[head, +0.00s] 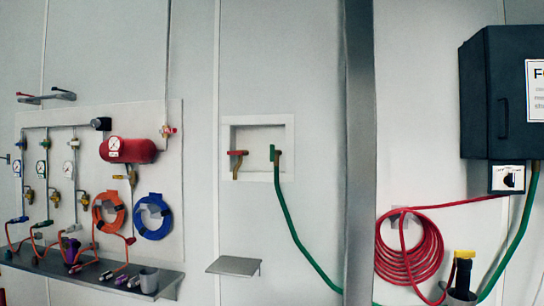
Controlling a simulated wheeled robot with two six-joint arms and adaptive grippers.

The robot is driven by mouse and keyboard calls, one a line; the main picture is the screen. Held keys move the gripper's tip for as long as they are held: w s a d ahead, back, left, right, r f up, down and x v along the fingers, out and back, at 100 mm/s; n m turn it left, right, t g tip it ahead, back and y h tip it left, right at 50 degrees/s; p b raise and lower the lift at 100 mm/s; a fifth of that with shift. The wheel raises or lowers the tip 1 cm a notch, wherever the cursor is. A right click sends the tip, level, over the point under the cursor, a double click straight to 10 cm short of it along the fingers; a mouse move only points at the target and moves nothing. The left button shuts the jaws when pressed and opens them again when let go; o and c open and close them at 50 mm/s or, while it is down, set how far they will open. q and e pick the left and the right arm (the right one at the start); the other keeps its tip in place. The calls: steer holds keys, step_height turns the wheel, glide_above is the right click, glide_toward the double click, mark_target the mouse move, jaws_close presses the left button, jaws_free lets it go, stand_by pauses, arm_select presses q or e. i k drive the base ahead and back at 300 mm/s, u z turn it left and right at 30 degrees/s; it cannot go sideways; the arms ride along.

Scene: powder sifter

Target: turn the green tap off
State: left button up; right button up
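The green tap (275,154) sits at the right in a white-framed recess in the wall, near the middle of the head view. Its green lever stands upright. A green hose (292,228) hangs from its outlet and runs down to the right, behind a grey post. The red tap (237,154) is beside it on the left, with its lever lying level and no hose on it. Neither of my grippers shows in the head view. Nothing covers the green tap.
A grey vertical post (359,150) stands right of the recess. A small empty shelf (233,266) is below it. A gauge panel (100,180) with a ledge is at left. A coiled red hose (410,250) and dark cabinet (487,95) are at right.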

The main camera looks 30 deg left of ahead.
mark_target(273, 152)
steer(key=u, duration=0.65)
steer(key=i, duration=1.6)
steer(key=z, duration=0.8)
